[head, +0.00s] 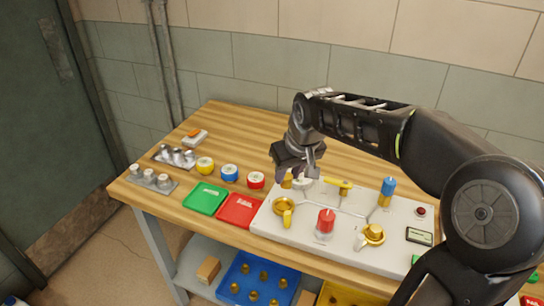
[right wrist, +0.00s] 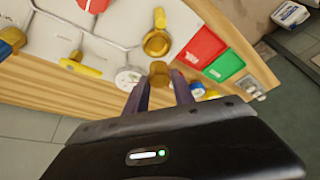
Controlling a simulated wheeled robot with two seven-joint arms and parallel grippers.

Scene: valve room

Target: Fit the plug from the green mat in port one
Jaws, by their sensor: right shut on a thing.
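My right gripper (head: 297,176) is over the back left part of the white valve panel (head: 268,222). In the right wrist view its two fingers (right wrist: 160,88) are shut on a brass plug (right wrist: 158,72), held between the tips. The plug also shows as a small brass piece (head: 287,182) beside the fingers in the head view. The green mat (head: 205,198) lies bare left of the panel, apart from a small label. I cannot tell which fitting is port one, or whether the plug touches the panel. My left gripper is not in view.
A round gauge (head: 303,184) is close to the right fingers. The panel carries a brass ring fitting (head: 284,206), a yellow lever (head: 338,184), a red valve (head: 326,220) and a blue valve (head: 387,187). A red mat (head: 240,210) lies beside the green one.

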